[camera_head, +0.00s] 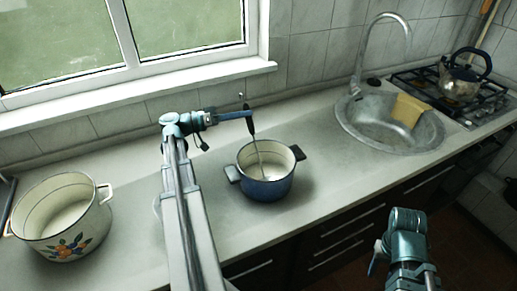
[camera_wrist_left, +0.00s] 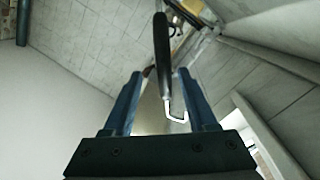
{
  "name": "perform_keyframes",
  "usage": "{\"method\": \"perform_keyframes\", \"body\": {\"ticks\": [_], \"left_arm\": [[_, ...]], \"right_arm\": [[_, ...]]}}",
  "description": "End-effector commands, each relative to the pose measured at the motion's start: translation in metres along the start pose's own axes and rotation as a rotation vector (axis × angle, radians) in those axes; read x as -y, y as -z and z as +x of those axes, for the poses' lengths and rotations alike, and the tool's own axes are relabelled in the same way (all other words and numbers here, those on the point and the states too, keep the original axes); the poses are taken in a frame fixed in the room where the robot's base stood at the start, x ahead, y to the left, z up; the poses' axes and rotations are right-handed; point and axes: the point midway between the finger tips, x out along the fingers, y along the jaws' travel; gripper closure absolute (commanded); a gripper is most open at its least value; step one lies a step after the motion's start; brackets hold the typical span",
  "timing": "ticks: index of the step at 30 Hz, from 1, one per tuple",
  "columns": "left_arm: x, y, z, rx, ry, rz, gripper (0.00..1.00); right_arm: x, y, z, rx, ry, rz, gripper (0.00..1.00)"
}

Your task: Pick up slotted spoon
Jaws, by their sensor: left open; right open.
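The slotted spoon stands tilted in the blue pot (camera_head: 266,181), its black handle (camera_head: 251,126) rising above the rim and its thin shaft reaching down inside. The spoon's lower end is hard to make out. My left gripper (camera_head: 247,114) is open at the upper part of the handle. In the left wrist view, the black handle (camera_wrist_left: 162,55) appears between the two blue fingers of my left gripper (camera_wrist_left: 163,75), with a pale metal loop below it. I cannot tell whether a finger touches it. My right gripper (camera_head: 374,264) is at the lower right, partly hidden and away from the spoon.
A cream pot with a floral design (camera_head: 63,246) stands at the left of the counter (camera_head: 135,215). A sink (camera_head: 365,125) with a yellow cloth (camera_head: 409,109) and a stove with a kettle (camera_head: 461,78) are at the right. The counter between the pots is crossed by my left arm.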

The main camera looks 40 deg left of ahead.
Motion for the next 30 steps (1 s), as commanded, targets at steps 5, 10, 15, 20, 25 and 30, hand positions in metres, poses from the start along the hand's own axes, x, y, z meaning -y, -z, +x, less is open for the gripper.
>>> {"method": "perform_keyframes", "body": {"ticks": [5,10,15,20,25,30], "left_arm": [[0.001,-0.001,0.002,0.000,0.000,0.000,0.42],[0.005,-0.009,0.018,0.002,-0.002,0.000,0.42],[0.006,-0.012,0.043,0.001,-0.002,0.000,0.42],[0.006,-0.011,0.052,0.000,0.000,0.000,0.42],[0.006,-0.011,0.052,0.000,0.001,0.000,0.46],[0.006,-0.011,0.052,0.000,0.000,0.000,0.77]], "right_arm": [[0.000,0.000,0.002,0.000,0.000,0.000,0.50],[0.001,0.001,0.010,0.000,0.000,0.000,0.50],[0.001,0.001,0.013,0.000,0.000,0.000,0.50],[0.001,0.001,0.013,0.000,0.000,0.000,0.50],[0.001,0.001,0.013,0.000,0.000,0.000,0.50],[0.001,0.001,0.013,0.000,0.000,0.000,0.50]]}}
